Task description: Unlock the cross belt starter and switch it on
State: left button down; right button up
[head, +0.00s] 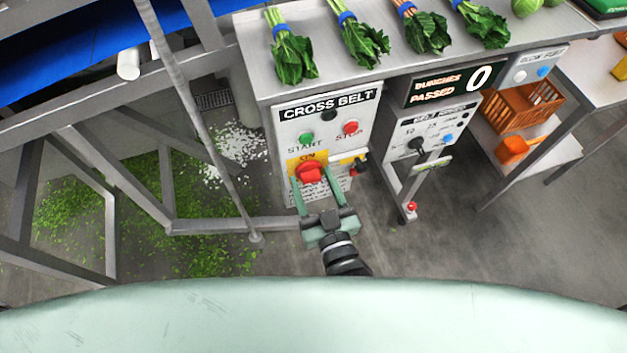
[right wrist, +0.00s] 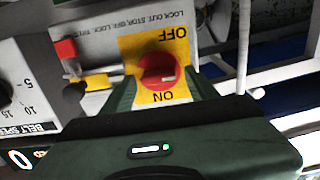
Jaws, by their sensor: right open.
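The cross belt starter (head: 292,121) is a grey box under the counter, labelled CROSS BELT, with a green START button (head: 306,138) and a red STOP button (head: 351,127). Below them is a red rotary switch (head: 309,172) on a yellow ON/OFF plate; the switch also shows in the right wrist view (right wrist: 157,72), upside down. A small pale mark sits on the knob; its exact setting is unclear. My right gripper (head: 311,177) is open, its fingers on either side of the switch; contact is unclear. A red block (right wrist: 65,48) and yellow piece (right wrist: 97,82) are beside the plate. My left gripper is out of view.
A belt speed panel (head: 428,125) stands right of the starter, under a BUNCHES PASSED display (head: 446,85) reading 0. Tied greens (head: 292,55) lie on the counter above. A metal frame (head: 105,158) and a slanting pole stand left. Floor at lower right is clear.

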grip_shut()
